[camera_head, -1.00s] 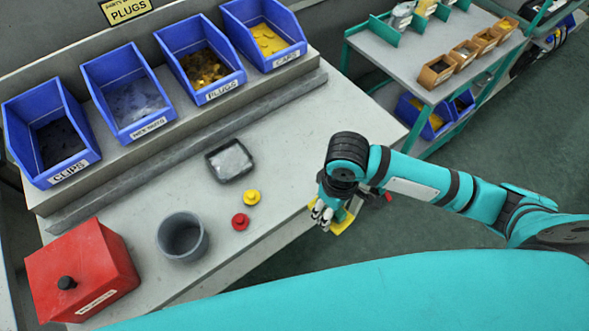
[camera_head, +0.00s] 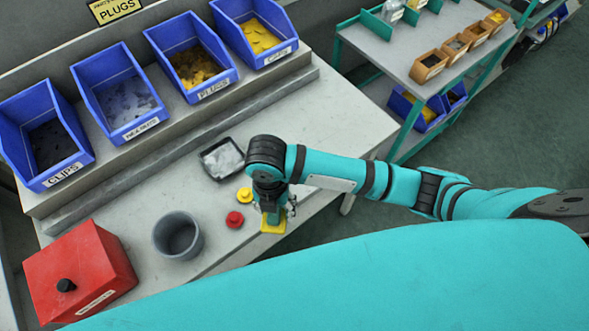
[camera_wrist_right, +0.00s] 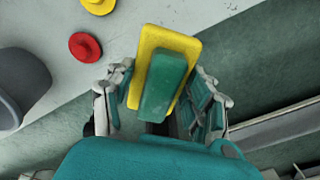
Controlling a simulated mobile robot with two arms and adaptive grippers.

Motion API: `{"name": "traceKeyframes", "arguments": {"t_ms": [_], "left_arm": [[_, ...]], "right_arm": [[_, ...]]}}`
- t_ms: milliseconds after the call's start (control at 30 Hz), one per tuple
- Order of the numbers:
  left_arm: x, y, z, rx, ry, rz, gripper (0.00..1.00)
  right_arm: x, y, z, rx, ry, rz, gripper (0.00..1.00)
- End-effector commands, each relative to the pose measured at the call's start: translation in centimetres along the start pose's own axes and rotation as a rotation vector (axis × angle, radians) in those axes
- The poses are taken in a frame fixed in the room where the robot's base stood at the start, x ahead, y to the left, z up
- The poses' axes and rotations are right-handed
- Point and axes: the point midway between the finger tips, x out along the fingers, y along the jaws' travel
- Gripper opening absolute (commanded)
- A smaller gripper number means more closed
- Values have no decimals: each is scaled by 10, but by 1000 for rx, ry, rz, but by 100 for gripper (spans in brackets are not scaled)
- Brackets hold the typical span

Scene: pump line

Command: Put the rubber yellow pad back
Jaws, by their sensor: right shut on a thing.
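The yellow pad (camera_head: 272,224) has a green block on its upper side, which shows in the right wrist view with the pad (camera_wrist_right: 178,37). My right gripper (camera_head: 272,205) is shut on it by the green block, with a finger on each side in the right wrist view (camera_wrist_right: 162,92). It holds the pad at the bench's front edge, right of the red and yellow knobs. How high the pad is over the bench is hard to tell. My left gripper is out of view.
The grey bench (camera_head: 125,225) carries a red box (camera_head: 85,270), a grey cup (camera_head: 178,237), a red knob (camera_head: 234,219), a yellow knob (camera_head: 244,195) and a black tray (camera_head: 221,158). Blue bins (camera_head: 118,95) line the back. A shelf cart (camera_head: 400,50) stands right.

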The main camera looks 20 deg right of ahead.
Motion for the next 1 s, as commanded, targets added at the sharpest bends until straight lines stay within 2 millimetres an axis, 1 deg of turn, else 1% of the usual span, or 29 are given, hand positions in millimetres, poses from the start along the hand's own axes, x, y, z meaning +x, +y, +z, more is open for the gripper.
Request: {"name": "traceKeyframes", "arguments": {"t_ms": [33,200,300,433,700,800,900,1000], "left_arm": [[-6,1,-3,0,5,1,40],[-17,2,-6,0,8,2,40],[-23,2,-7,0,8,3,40],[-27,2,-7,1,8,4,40],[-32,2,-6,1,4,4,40],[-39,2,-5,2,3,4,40],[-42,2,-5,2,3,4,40],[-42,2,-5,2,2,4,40]], "right_arm": [[-2,-4,15,9,-3,-3,19],[0,-14,60,11,-2,-2,19],[2,-20,85,10,-2,-2,19],[4,-24,110,9,-2,-1,19],[7,-30,135,8,0,0,19],[25,-29,132,6,3,-1,19],[37,-29,133,6,1,-1,19],[42,-28,134,5,-1,1,19]]}}
